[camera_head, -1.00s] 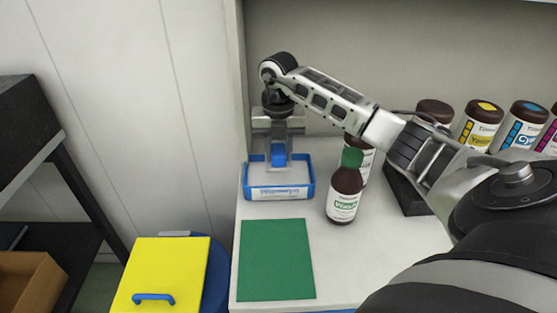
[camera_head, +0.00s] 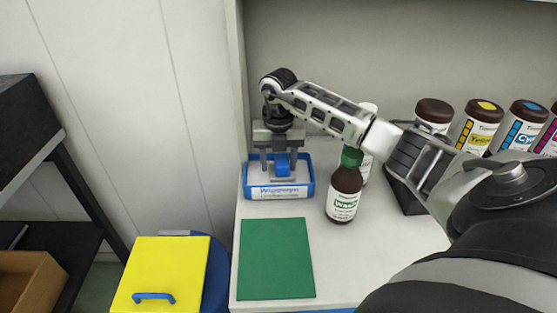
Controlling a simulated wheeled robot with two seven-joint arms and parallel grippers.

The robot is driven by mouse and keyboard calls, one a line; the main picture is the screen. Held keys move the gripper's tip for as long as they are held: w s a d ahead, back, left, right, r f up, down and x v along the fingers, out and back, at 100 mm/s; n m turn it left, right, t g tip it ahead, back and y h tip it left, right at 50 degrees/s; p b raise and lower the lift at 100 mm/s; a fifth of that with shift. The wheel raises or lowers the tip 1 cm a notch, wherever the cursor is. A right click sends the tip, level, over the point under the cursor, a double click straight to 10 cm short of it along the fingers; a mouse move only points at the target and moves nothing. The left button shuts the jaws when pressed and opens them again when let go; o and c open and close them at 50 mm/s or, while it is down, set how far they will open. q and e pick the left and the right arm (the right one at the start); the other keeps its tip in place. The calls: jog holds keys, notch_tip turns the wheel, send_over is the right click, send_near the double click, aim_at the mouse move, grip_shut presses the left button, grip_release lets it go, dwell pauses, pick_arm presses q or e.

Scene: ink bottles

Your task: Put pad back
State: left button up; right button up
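My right gripper (camera_head: 280,176) points down over the blue-rimmed tray (camera_head: 252,191) at the left end of the counter. Its two fingers stand apart, one on each side of the small blue handle of the pad (camera_head: 283,164). The handle is upright and sits low, inside the tray's rim. The pad's underside is hidden by the tray wall and the fingers. My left gripper is not in view.
A brown bottle with a green cap (camera_head: 343,195) stands right of the tray. A green mat (camera_head: 276,258) lies in front. Several ink bottles (camera_head: 478,124) stand at the back right. A yellow lid (camera_head: 165,270) covers a blue bin at lower left.

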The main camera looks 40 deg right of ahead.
aim_at(278, 159)
notch_tip(278, 159, up, 12)
jog(key=shift+r+b, duration=0.15)
jog(key=shift+b, duration=0.2)
